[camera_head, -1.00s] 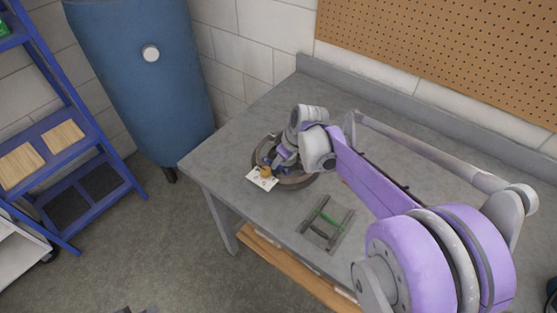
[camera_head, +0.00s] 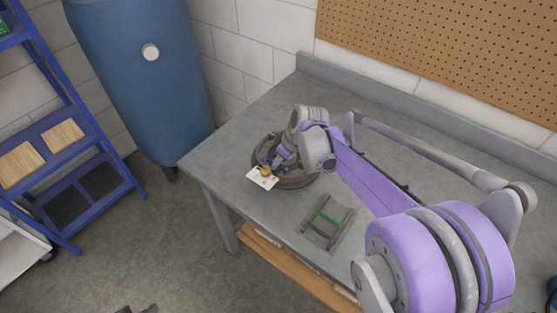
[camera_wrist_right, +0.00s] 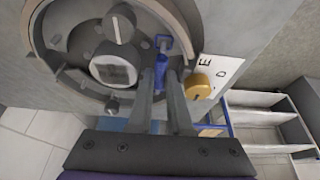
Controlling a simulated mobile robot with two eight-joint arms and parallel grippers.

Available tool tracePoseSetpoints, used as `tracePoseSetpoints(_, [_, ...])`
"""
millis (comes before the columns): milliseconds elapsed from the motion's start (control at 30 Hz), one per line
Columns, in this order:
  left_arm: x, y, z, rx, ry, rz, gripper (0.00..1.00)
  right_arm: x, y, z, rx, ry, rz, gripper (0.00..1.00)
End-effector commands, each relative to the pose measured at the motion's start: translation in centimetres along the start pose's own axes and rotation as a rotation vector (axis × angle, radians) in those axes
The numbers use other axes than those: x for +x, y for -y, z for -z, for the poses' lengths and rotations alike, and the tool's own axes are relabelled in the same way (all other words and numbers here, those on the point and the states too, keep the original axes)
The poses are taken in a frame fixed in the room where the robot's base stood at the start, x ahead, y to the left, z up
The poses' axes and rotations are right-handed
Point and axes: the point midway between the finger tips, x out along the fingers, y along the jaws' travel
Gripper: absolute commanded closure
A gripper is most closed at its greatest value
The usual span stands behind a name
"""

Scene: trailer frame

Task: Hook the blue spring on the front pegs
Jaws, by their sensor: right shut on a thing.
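My right gripper (camera_head: 277,162) is over the round dark tray (camera_head: 297,183) near the left end of the bench. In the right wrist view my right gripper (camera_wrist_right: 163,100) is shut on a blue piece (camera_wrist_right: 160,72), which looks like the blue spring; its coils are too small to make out. Another blue part (camera_wrist_right: 163,42) shows just beyond it. The trailer frame (camera_head: 312,228), a grey ladder-like frame, lies on the bench to the right of the tray, with a green spring (camera_head: 328,217) across it. Its pegs are too small to make out.
The tray also holds a grey square-faced dial (camera_wrist_right: 115,70) and a knob (camera_wrist_right: 119,24). A yellow knob (camera_wrist_right: 199,86) and white lettered card (camera_wrist_right: 221,75) are at its edge. The grey bench (camera_head: 225,150) is clear around the frame. A pegboard (camera_head: 450,50) hangs behind.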

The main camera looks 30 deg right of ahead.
Motion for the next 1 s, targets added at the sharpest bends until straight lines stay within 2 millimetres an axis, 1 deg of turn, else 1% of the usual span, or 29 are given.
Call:
tracePoseSetpoints(200, [-0.01, 0.00, 0.02, 0.000, 0.000, 0.000, 0.50, -0.02, 0.00, 0.02, 0.000, 0.000, 0.000, 1.00])
tracePoseSetpoints(233, [-0.02, 0.00, 0.02, 0.000, 0.000, 0.000, 0.50, -0.02, 0.00, 0.02, 0.000, 0.000, 0.000, 0.78])
tracePoseSetpoints(400, [-0.01, 0.00, 0.01, 0.000, 0.000, 0.000, 0.50, -0.02, 0.00, 0.01, 0.000, 0.000, 0.000, 0.48])
tracePoseSetpoints(533, [-0.01, 0.00, 0.01, 0.000, 0.000, 0.000, 0.50, -0.02, 0.00, 0.01, 0.000, 0.000, 0.000, 0.48])
tracePoseSetpoints(567, [-0.01, 0.00, 0.01, 0.000, 0.000, 0.000, 0.50, -0.02, 0.00, 0.01, 0.000, 0.000, 0.000, 0.64])
tracePoseSetpoints(600, [-0.01, 0.00, 0.01, 0.000, 0.000, 0.000, 0.50, -0.02, 0.00, 0.01, 0.000, 0.000, 0.000, 0.68])
tracePoseSetpoints(867, [-0.05, 0.00, 0.04, 0.000, 0.000, 0.000, 0.50, -0.07, 0.00, 0.03, 0.000, 0.000, 0.000, 0.68])
tracePoseSetpoints(1000, [-0.40, 0.00, 0.34, 0.000, -0.002, 0.000, 0.50, -0.57, 0.00, 0.25, 0.000, 0.000, 0.000, 0.68])
